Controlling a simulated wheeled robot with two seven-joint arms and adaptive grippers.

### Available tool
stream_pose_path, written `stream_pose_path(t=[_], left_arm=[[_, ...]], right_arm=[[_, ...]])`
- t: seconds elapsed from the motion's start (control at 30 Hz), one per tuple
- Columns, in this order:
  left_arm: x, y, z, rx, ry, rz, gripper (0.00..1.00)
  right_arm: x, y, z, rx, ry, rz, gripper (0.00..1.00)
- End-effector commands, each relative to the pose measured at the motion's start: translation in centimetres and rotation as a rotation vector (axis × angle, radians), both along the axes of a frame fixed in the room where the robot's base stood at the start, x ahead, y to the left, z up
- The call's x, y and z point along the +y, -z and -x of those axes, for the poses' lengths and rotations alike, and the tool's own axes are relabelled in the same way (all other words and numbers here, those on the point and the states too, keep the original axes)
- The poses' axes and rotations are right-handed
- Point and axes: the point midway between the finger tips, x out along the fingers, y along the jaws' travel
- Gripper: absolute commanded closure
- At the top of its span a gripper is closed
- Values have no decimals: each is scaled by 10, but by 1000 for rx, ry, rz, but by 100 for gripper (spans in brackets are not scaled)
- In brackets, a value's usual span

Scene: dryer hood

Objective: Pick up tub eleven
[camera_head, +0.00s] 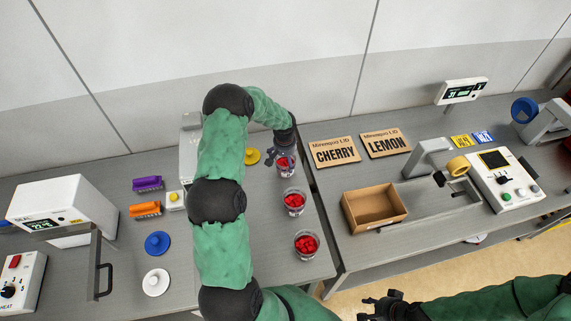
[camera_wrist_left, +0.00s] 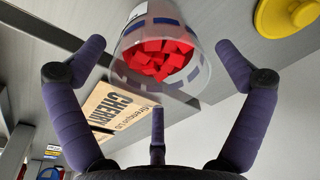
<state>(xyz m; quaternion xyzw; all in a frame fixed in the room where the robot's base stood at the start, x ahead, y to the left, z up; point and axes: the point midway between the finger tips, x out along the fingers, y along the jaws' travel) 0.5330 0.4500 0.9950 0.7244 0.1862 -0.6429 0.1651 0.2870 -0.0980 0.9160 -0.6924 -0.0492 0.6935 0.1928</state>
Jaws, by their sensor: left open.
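Three clear tubs of red pieces stand in a column on the left table: a far tub (camera_head: 285,167), a middle tub (camera_head: 294,201) and a near tub (camera_head: 306,244). No number is readable on them, so I cannot tell which is tub eleven. My left gripper (camera_head: 284,150) is open at the far tub. In the left wrist view, a tub of red pieces (camera_wrist_left: 160,60) with blue marks on its wall lies ahead, between the spread fingers of my left gripper (camera_wrist_left: 160,75); no finger clearly touches it. My right gripper (camera_head: 383,306) is low at the bottom edge, its fingers unclear.
A yellow lid (camera_head: 252,156) lies left of the far tub. Blue (camera_head: 157,244) and white (camera_head: 155,283) lids lie further left. CHERRY (camera_head: 334,152) and LEMON (camera_head: 385,143) boards and an open cardboard box (camera_head: 373,208) are on the right table. A gap separates the tables.

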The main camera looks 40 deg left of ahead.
Motion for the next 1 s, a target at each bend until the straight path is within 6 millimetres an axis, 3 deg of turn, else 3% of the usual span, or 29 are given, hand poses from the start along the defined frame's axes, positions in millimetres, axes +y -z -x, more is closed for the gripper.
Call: stream_pose_path(t=[0.13,0.37,0.6,1.0], left_arm=[[1,11,-1,-1,-1,0,0],[1,12,-1,-1,-1,0,0],[1,12,-1,-1,-1,0,60],[1,8,-2,-2,-1,0,60]], right_arm=[[0,-1,0,0,0,0,60],[0,-1,0,0,0,0,60],[0,-1,0,0,0,0,60],[0,0,0,0,0,0,60]])
